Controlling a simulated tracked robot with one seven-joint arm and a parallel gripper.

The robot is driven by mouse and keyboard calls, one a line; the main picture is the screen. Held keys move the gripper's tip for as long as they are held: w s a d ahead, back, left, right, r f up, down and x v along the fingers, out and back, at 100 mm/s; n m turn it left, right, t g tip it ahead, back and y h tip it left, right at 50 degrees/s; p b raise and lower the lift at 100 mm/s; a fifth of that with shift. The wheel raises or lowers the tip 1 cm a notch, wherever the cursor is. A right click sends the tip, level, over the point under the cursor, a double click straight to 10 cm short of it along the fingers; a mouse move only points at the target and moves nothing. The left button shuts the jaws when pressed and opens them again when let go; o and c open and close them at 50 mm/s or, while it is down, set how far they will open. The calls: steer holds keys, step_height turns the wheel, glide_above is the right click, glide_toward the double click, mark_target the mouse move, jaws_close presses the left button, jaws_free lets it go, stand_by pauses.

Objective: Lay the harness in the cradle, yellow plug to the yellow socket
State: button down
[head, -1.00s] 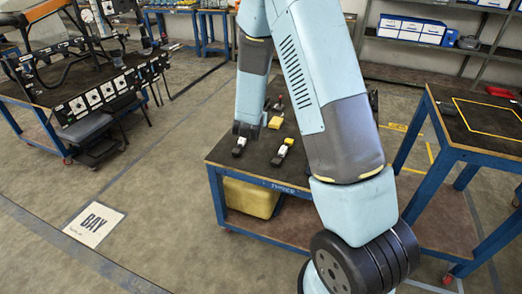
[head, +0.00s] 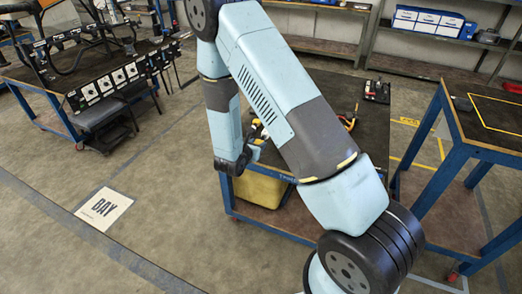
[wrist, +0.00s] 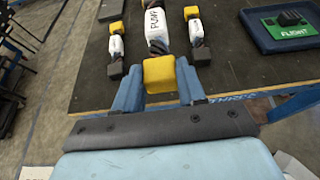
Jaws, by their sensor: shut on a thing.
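In the wrist view my gripper (wrist: 160,92) is shut on a yellow block-shaped plug (wrist: 160,74). A dark twisted cable joins this plug to a white sleeve marked PUMP (wrist: 155,25), so it looks like one end of a harness; its far end is cut off by the frame. Two similar harnesses lie on the dark bench top, one to the left (wrist: 116,47) and one to the right (wrist: 195,30), each with a yellow plug at the far end and a dark plug at the near end. I cannot make out the cradle or a yellow socket.
In the head view a yellow bin (head: 258,187) sits under this bench. Another bench (head: 50,100) with a frame and a panel of white squares stands left. Open floor lies between them.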

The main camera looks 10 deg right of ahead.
steer(key=x, duration=0.4)
steer(key=shift+w+a, duration=0.2)
steer(key=shift+a, duration=0.25)
steer(key=w+f, duration=0.1)
steer(key=w+d+f, duration=0.1)
steer(key=f, duration=0.1)
steer(key=w+f, duration=0.2)
steer(key=shift+d+f, duration=0.15)
steer(key=shift+f, duration=0.1)
step_height(320, 180, down, 3)
steer(key=shift+w+f, duration=0.15)
steer(key=shift+f, duration=0.05)
steer(key=c, duration=0.6)
jaws_free()
steer(key=shift+o, duration=0.2)
